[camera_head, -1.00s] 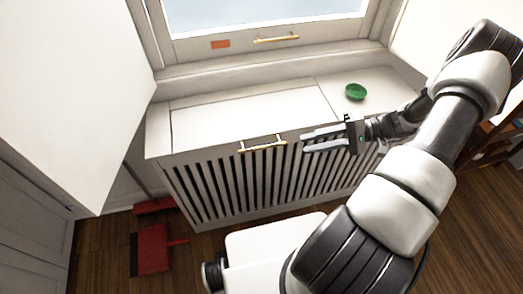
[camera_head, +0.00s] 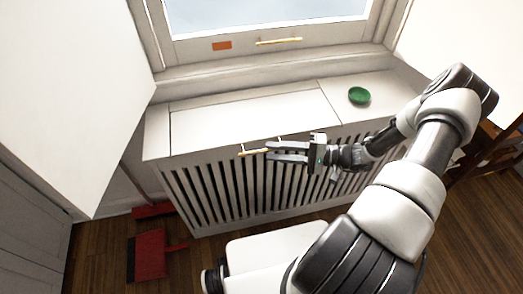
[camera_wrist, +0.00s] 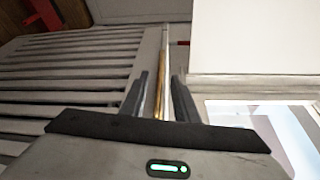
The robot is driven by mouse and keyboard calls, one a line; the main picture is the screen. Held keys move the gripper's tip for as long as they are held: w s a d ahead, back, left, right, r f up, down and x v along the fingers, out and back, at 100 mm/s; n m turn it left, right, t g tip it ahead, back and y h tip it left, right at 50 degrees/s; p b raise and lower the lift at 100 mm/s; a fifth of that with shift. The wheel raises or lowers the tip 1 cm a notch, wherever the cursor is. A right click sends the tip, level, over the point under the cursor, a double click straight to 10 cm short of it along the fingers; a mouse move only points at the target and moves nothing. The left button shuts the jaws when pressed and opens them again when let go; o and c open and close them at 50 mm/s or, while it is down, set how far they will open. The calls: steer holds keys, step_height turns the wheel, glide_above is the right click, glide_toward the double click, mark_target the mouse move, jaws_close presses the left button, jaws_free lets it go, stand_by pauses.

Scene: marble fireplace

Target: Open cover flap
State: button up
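The cover flap (camera_head: 235,118) is a white panel lying flat in the top of a slatted radiator cover under the window. A brass bar handle (camera_head: 251,151) is at its front edge. My gripper (camera_head: 268,150) is at the handle, its fingers pointing left across the handle's right part. In the wrist view the brass handle (camera_wrist: 160,88) runs lengthwise between the two dark fingers (camera_wrist: 160,98), with gaps showing beside it. The fingers are open. They hide part of the handle in the head view.
A green bowl (camera_head: 359,95) stands on the fixed top to the right of the flap. The window sash (camera_head: 280,42) with its own brass handle is behind. A red dustpan (camera_head: 149,254) lies on the wooden floor at lower left. Slats (camera_head: 260,185) fill the cover's front.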

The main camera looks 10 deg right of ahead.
mark_target(261, 150)
steer(key=shift+x, duration=2.4)
jaws_close()
